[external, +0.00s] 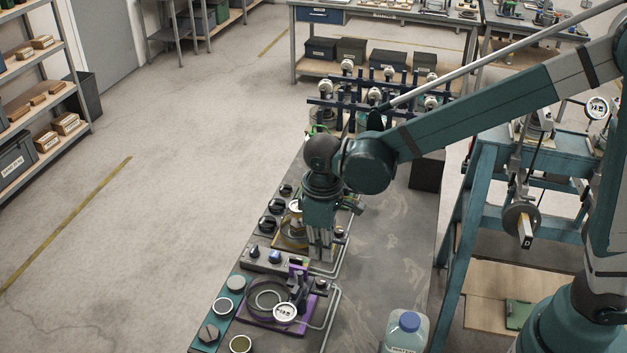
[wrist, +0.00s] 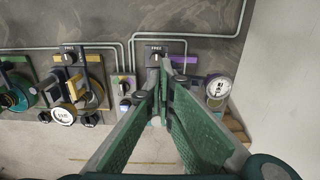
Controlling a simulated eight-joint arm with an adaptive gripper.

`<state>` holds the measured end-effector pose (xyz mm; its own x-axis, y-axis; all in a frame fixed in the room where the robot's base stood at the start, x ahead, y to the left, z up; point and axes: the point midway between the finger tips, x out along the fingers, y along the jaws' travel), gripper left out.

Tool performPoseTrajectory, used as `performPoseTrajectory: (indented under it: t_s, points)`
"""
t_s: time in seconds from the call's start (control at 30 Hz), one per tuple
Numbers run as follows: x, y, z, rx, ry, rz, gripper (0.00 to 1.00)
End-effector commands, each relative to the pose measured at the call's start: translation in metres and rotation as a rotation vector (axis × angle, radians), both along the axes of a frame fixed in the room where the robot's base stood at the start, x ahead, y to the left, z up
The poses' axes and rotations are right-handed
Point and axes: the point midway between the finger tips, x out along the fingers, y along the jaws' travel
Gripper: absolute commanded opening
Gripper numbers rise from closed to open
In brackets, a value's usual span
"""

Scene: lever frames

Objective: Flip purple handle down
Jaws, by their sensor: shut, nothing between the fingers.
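The purple lever unit (external: 246,312) sits at the near end of the bench in the external view, with a coiled hose and a round gauge (external: 285,312) on it. A small purple part (external: 297,268) stands up at its back edge. In the wrist view a purple bar (wrist: 184,62) shows just right of my fingertips, partly hidden by the fingers. My gripper (external: 320,252) points down, just behind and to the right of the purple part. In the wrist view my gripper (wrist: 166,72) is shut and empty. I cannot tell whether the fingertips touch the purple part.
A grey control box (external: 268,260) with knobs lies left of my gripper. A yellow unit (wrist: 78,88) stands farther along the bench. A clear bottle with a blue cap (external: 408,322) stands near the front. Metal pipes run along the bench, whose right side is mostly bare.

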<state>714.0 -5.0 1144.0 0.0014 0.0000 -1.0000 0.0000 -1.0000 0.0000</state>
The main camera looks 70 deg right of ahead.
Motion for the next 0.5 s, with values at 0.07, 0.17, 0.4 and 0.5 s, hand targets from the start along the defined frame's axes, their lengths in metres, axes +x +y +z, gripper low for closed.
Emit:
performPoseTrajectory:
  t_s: [0.07, 0.17, 0.4, 0.5]
  points:
    - [-0.001, 0.0, 0.011, 0.0, 0.0, 0.0, 0.0]
    - [0.0, 0.0, 0.022, 0.0, 0.0, 0.0, 0.0]
    - [0.0, 0.0, 0.035, 0.0, 0.0, 0.0, 0.0]
    - [0.0, 0.0, 0.036, 0.0, 0.0, 0.0, 0.0]
